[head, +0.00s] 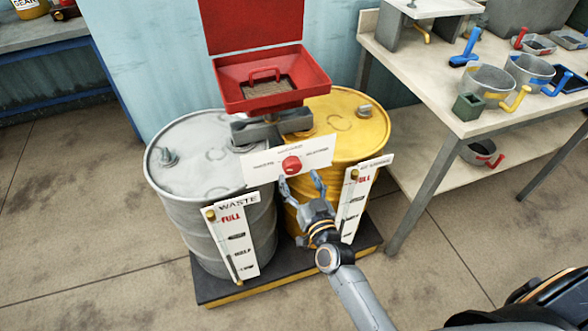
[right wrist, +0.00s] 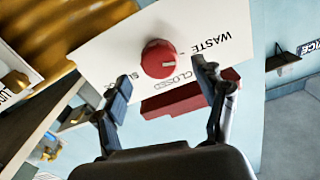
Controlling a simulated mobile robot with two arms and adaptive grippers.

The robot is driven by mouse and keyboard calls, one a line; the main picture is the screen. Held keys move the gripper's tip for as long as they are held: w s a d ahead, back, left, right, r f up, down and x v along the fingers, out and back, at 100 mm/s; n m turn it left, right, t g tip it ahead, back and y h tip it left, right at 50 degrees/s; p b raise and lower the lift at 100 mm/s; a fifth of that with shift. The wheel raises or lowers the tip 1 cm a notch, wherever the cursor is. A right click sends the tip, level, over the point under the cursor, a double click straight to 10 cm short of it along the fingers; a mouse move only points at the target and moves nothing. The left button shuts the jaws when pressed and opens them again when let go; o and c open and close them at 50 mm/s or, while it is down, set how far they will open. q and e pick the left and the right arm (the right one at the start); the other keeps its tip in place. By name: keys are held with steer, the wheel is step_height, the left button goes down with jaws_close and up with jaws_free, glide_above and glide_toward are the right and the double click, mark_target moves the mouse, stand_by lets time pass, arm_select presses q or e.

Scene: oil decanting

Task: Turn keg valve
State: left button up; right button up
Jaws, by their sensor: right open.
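The red valve knob (head: 291,164) sits on a white label plate (head: 260,168) in front of the two drums. The plate (right wrist: 112,48) there reads WASTE and CLOSED, with other lettering partly hidden. My right gripper (head: 299,179) is open and empty, just below and in front of the knob. In the right wrist view its fingertips (right wrist: 161,72) are spread to either side of the knob, apparently not touching it. My left gripper is not in view.
A grey WASTE drum (head: 190,192) and a yellow drum (head: 352,120) stand on a dark pallet (head: 222,290). A red hopper (head: 270,84) with its lid up sits above them. A workbench (head: 400,60) with pots and scoops stands at right. Floor in front is clear.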

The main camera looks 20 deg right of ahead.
mark_target(294, 169)
steer(key=shift+w+a, duration=0.1)
steer(key=shift+w, duration=1.85)
steer(key=c, duration=1.2)
